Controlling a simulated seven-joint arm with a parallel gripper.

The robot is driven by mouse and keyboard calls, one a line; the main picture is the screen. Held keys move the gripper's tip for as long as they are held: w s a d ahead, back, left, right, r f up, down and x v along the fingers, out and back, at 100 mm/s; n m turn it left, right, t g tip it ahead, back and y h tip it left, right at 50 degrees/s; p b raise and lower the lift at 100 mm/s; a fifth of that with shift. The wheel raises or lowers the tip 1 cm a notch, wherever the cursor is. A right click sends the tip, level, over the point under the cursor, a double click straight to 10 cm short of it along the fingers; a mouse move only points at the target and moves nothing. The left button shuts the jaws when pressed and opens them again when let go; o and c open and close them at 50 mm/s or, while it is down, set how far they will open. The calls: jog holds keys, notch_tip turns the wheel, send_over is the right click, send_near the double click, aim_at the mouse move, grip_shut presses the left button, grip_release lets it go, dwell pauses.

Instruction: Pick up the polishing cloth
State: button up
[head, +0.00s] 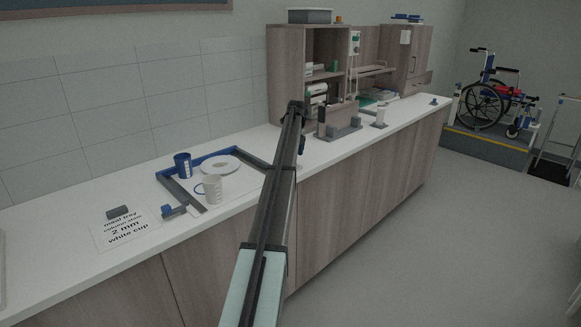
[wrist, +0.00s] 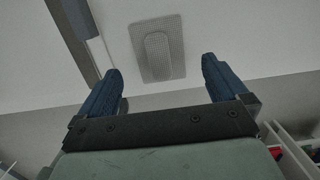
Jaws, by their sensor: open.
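A grey, finely checked rectangular piece, which looks like the polishing cloth (wrist: 143,72), lies on the white countertop in the wrist view. A raised oblong shape of the same pattern runs along its middle. My gripper (wrist: 160,78) is open, with one dark blue finger to each side of the cloth in the picture. The fingers appear apart from it, and nothing is between them. In the head view, my arm crosses the counter and I cannot make out the cloth; it may be hidden behind the arm.
Left of my arm, a blue-edged tray (head: 244,156) holds a blue mug (head: 183,165), a white mug (head: 211,188) and a plate (head: 220,165). A printed card (head: 125,229) lies further left. A wooden cabinet (head: 284,75) stands behind. The counter's front edge runs close by.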

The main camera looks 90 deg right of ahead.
jog(key=f, duration=0.4)
jog(key=shift+w+d+f, duration=0.1)
jog(key=shift+w+d, duration=0.2)
jog(key=c, duration=1.1)
